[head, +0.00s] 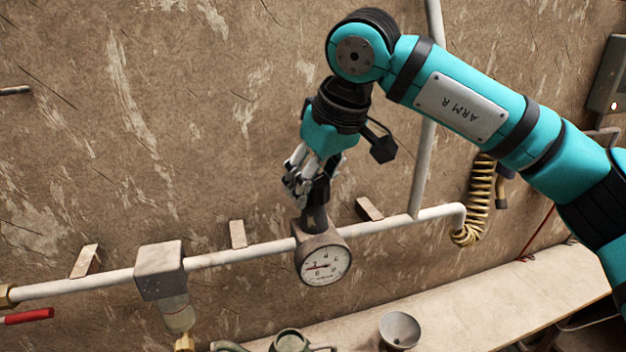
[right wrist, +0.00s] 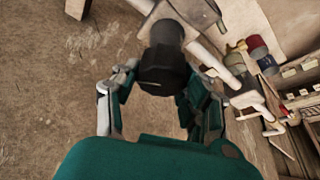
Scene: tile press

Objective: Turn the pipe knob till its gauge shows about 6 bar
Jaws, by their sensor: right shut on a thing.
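The pipe knob is a dark, faceted cap (right wrist: 162,70) on top of a short grey stem above the pipe. My right gripper (head: 308,185) comes down on the knob from above, its fingers on either side of it, and is shut on it. In the right wrist view the fingers (right wrist: 160,95) flank the knob. The round gauge (head: 323,265) sits on the pipe fitting just below the knob, with a white dial and a red needle. The needle points to the left side of the dial; its small figures are too blurred to read. My left gripper is not in view.
The pale pipe (head: 235,256) runs along the brown wall. A boxy fitting (head: 160,270) and a red lever (head: 28,316) are on its left. A yellow coiled hose (head: 478,195) hangs at right. A bench (head: 500,300) below holds a grey funnel-like cup (head: 399,330).

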